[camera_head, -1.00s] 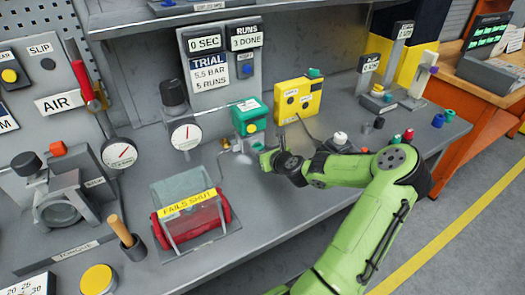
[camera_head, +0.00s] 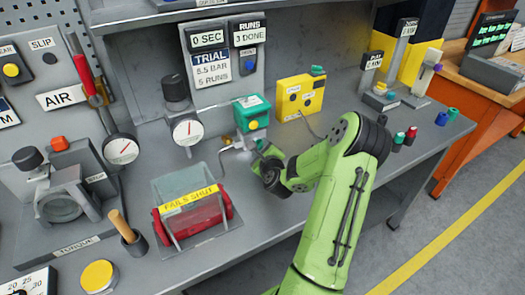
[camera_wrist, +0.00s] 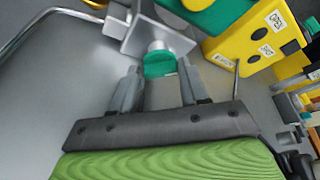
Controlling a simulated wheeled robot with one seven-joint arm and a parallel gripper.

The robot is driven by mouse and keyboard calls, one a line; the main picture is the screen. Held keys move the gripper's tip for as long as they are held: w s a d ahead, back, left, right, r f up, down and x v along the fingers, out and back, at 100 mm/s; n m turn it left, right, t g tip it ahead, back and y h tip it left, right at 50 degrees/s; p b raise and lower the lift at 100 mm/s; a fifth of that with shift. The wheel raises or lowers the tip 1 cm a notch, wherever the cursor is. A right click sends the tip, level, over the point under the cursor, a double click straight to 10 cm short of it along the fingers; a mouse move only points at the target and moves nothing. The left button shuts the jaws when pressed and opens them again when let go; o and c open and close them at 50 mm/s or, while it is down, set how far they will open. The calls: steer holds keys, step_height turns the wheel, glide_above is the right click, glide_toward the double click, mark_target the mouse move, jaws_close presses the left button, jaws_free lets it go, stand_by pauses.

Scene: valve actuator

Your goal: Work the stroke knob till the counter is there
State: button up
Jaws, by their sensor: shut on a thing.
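In the wrist view a teal-green knob (camera_wrist: 160,64) sits on a grey metal bracket (camera_wrist: 155,36). My gripper (camera_wrist: 158,72) is shut on this knob, one finger on each side. In the head view my gripper is at the bench below the green-and-yellow box (camera_head: 252,113), beside grey metal fittings (camera_head: 236,160); its fingertips are mostly hidden. No label on the held knob is readable. On the panel a display reads "RUNS 3 DONE" (camera_head: 247,32) and another reads "0 SEC" (camera_head: 207,40). The trial card (camera_head: 212,73) reads 5.5 bar, 5 runs.
A yellow box (camera_head: 300,97) stands just behind my gripper. A red cylinder under a clear cover marked "FAILS SHUT" (camera_head: 190,203) lies to the left. A gauge (camera_head: 186,130) stands behind. Small coloured caps (camera_head: 411,133) lie at the right. The front bench middle is fairly clear.

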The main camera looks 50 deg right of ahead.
steer(key=shift+a+f+n+h+b, duration=0.15)
steer(key=shift+n+h+b, duration=0.35)
steer(key=shift+n, duration=0.3)
steer(key=o, duration=1)
steer(key=shift+o, duration=0.3)
